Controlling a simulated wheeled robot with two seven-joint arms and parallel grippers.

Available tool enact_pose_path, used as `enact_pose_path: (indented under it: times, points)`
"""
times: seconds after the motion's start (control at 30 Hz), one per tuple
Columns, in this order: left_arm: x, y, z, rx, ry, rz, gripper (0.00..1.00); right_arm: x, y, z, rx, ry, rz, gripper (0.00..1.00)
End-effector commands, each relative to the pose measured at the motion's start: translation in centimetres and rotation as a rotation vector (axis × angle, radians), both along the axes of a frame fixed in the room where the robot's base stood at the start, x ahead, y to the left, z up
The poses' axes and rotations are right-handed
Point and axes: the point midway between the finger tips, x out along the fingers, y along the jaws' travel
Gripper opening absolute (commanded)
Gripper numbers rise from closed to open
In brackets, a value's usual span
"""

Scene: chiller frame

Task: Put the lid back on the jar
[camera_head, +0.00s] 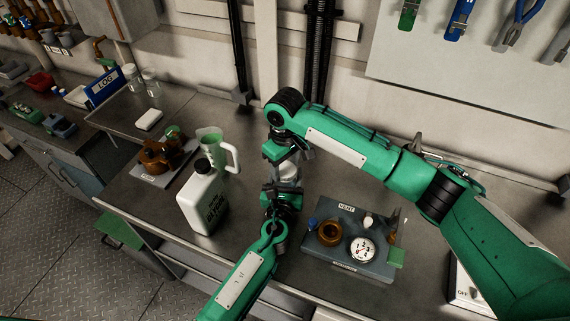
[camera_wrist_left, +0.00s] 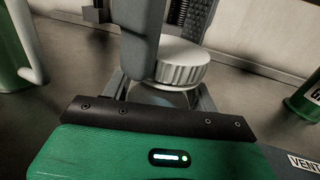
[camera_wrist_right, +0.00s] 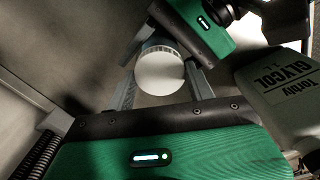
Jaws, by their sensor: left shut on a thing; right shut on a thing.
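The white ribbed lid (camera_wrist_left: 182,66) is at the mouth of the clear jar (camera_wrist_left: 165,96). It looks level; I cannot tell whether it is seated or threaded. The lid's round top shows in the right wrist view (camera_wrist_right: 160,73). My right gripper (camera_head: 287,163) comes from above and is shut on the lid, with a finger on either side. My left gripper (camera_head: 283,188) comes from the front and is shut on the jar below the lid. The grippers hide most of the jar in the head view.
A white glycol jug (camera_head: 203,198) and a clear pitcher (camera_head: 214,150) stand close to the left. A grey vent panel with a gauge (camera_head: 350,243) lies to the right. A brown valve fitting (camera_head: 160,157) is farther left. The bench behind the jar is mostly clear.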

Motion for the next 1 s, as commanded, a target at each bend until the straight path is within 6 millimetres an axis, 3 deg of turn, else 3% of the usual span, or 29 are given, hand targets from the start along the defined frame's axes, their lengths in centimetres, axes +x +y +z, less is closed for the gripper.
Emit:
enact_pose_path:
  times: [0.07,0.1,0.2,0.23,0.5,0.63,1.0]
  points:
    - [0.0,0.0,0.0,0.0,0.001,0.0,0.0,0.0,0.0,0.0,0.0,0.0,0.0,0.27]
    - [0.0,0.0,0.0,0.0,0.001,0.0,0.0,0.0,0.0,0.0,0.0,0.0,0.0,0.58]
    - [0.0,0.0,0.0,0.0,0.001,0.0,0.0,0.0,0.0,0.0,0.0,0.0,0.0,0.78]
    - [0.0,0.0,0.0,0.0,0.001,0.0,0.0,0.0,0.0,0.0,0.0,0.0,0.0,0.79]
    - [0.0,0.0,0.0,0.0,0.001,0.0,0.0,0.0,0.0,0.1,0.001,-0.001,0.001,0.79]
    - [0.0,0.0,0.0,0.0,0.001,0.0,0.0,0.1,0.0,1.1,0.001,-0.002,0.001,0.79]
    - [0.0,0.0,0.0,0.0,0.001,0.0,0.0,0.1,0.1,8.6,0.002,-0.004,0.002,0.79]
